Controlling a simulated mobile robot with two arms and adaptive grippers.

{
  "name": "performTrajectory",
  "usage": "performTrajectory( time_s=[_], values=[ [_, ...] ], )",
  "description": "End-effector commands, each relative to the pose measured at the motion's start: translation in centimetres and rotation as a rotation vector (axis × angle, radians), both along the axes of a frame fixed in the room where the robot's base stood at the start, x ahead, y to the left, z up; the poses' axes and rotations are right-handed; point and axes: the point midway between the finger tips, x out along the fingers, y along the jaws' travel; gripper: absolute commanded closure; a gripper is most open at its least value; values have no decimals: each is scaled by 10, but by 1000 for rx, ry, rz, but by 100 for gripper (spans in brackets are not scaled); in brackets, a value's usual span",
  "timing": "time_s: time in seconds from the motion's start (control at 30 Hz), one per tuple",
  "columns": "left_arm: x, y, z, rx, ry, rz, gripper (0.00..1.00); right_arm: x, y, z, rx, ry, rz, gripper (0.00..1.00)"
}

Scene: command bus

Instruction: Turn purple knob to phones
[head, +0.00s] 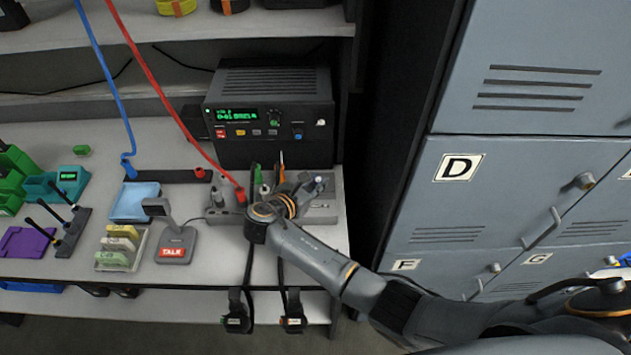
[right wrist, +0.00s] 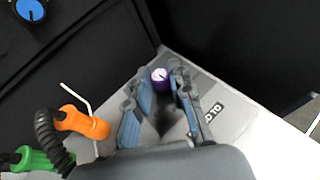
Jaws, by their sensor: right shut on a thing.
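The small purple knob (right wrist: 159,75) has a white mark on its top and sits on a grey panel (right wrist: 235,92), between the fingertips of my right gripper (right wrist: 155,78). The gripper is shut on it, with blue-grey pads on either side. In the head view my right gripper (head: 308,184) reaches over the right part of the grey console (head: 323,212). My wrist covers part of the console there. The left gripper is out of view.
A black radio (head: 270,113) with a green display stands behind the console. Orange (right wrist: 84,123) and green (right wrist: 40,160) handles lie close left of my gripper. A TALK microphone (head: 174,244) stands left, and grey lockers (head: 500,190) rise right.

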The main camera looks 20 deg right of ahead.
Motion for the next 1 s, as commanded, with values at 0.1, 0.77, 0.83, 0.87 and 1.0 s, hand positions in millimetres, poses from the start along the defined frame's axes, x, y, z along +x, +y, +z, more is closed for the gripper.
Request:
performTrajectory(
  time_s=[0.1,0.77,0.83,0.87,1.0],
  values=[
    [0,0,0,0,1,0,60,0,0,-1,2,1,-2,100],
    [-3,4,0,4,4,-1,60,-2,2,1,1,1,0,56],
    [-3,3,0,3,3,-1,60,-6,7,3,2,1,0,56],
    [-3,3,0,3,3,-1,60,-8,10,5,2,0,1,56],
    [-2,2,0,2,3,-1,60,-23,28,13,4,1,2,56]
  ],
)
